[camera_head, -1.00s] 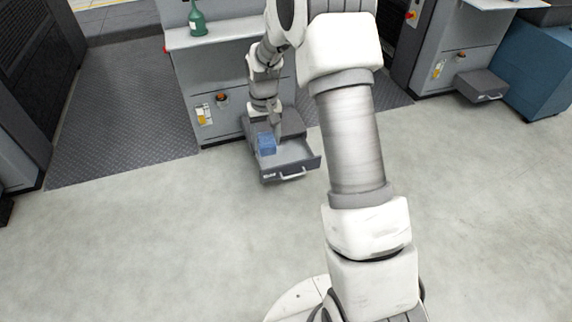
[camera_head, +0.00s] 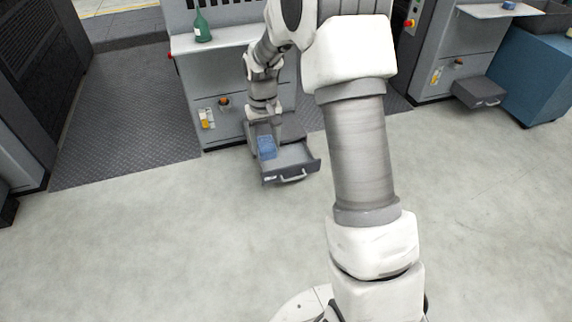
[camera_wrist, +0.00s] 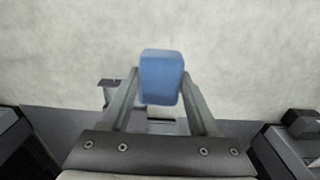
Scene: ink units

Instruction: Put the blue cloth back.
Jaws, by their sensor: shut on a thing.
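The blue cloth (camera_head: 267,148) shows as a small blue block within the outline of the open grey drawer (camera_head: 304,166) in the head view. In the wrist view the cloth (camera_wrist: 161,76) sits between the two fingertips of my gripper (camera_wrist: 160,73), which is shut on it. In the head view my gripper (camera_head: 262,132) points down over the left part of the drawer. I cannot tell whether the cloth touches the drawer's floor. Part of the drawer also shows behind the fingers in the wrist view.
The drawer comes out of a grey machine unit (camera_head: 180,75) with a shelf bearing a green bottle (camera_head: 201,27). A second unit at right has a small grey drawer (camera_head: 480,93) and a small blue thing (camera_head: 508,5) on its shelf. A blue cabinet (camera_head: 540,80) stands beside it. The front floor is clear.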

